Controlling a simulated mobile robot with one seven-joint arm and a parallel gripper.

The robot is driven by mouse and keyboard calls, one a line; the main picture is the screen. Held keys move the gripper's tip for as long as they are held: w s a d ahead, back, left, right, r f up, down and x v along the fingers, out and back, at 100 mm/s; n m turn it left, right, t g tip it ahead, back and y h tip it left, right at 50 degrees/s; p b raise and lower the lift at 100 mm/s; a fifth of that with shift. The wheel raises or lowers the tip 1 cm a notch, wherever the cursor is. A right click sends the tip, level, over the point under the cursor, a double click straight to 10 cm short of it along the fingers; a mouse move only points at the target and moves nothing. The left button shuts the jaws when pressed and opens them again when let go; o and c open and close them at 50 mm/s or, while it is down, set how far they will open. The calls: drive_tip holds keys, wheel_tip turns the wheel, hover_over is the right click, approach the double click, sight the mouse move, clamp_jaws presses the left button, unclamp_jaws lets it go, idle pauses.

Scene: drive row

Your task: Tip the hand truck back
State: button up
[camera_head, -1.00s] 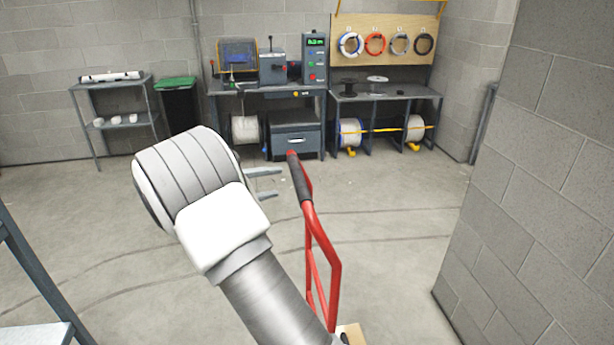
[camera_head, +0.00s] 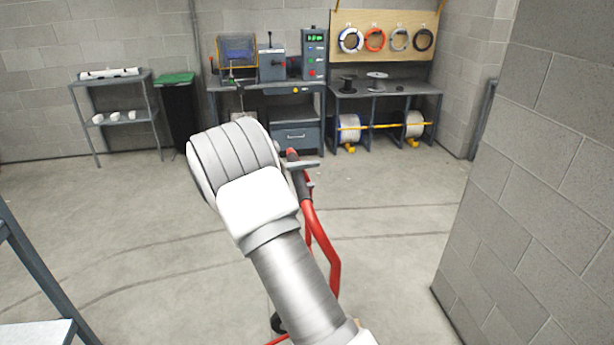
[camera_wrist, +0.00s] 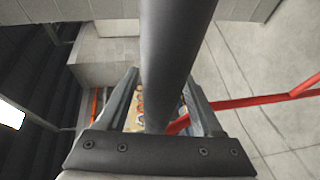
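The red hand truck (camera_head: 333,262) stands in front of me, partly hidden behind my arm. Its dark handle grip (camera_head: 298,180) slants up toward the workbenches. My gripper (camera_head: 308,174) is at this grip, with a grey finger showing on either side of it. In the wrist view the dark grip (camera_wrist: 178,50) runs between the two fingers of my gripper (camera_wrist: 160,80). A gap shows between the left finger and the grip, so the fingers look open around it. The truck's lower part and load are mostly hidden; a dark wheel (camera_head: 277,322) shows low down.
A block wall (camera_head: 540,190) stands close on the right. A grey shelf frame (camera_head: 40,270) is at the left edge. Workbenches (camera_head: 385,92), a green-lidded bin (camera_head: 177,115) and a small shelf (camera_head: 115,118) line the back. The floor between is clear.

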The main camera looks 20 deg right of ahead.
clamp_jaws()
idle(1.2)
